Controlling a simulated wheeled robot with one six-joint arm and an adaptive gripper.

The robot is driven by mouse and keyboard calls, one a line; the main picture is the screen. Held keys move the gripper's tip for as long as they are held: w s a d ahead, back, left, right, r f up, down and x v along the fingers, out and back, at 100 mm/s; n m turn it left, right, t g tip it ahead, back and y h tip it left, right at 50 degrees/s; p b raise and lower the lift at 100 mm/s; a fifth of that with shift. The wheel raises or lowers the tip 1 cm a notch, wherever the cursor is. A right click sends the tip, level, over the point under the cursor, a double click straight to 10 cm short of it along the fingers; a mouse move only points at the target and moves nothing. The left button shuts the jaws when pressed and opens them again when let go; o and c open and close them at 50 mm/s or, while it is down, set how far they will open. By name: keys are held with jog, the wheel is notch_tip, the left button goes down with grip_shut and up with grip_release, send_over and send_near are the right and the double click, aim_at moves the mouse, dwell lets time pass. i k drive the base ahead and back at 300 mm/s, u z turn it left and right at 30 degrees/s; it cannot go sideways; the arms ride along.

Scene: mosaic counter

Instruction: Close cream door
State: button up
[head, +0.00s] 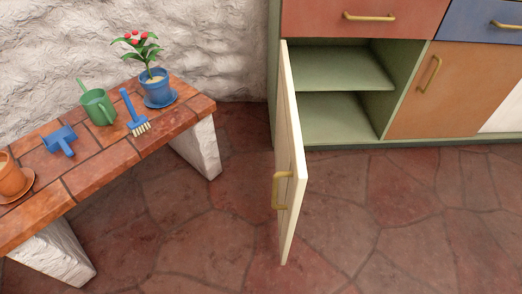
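The cream door (293,150) stands wide open on the green cabinet (275,95). It hangs from the left side of the opening and swings out towards me over the floor. Its brass handle (277,190) is on the door's left-facing side, near the free edge. Behind it, the open compartment shows a green shelf (345,72) with nothing visible on it. My gripper is not in view.
A brick-topped bench (92,180) at the left holds a potted flower (155,88), a green watering can (98,106), a blue brush (133,112) and an orange pot (12,180). An orange door (440,90) is shut. The stone floor (390,215) right of the cream door is clear.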

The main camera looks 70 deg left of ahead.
aim_at(289, 178)
jog(key=u, duration=2.55)
jog(key=i, duration=0.5)
jog(key=k, duration=1.1)
jog(key=u, duration=0.45)
jog(key=i, duration=0.65)
jog(key=u, duration=0.6)
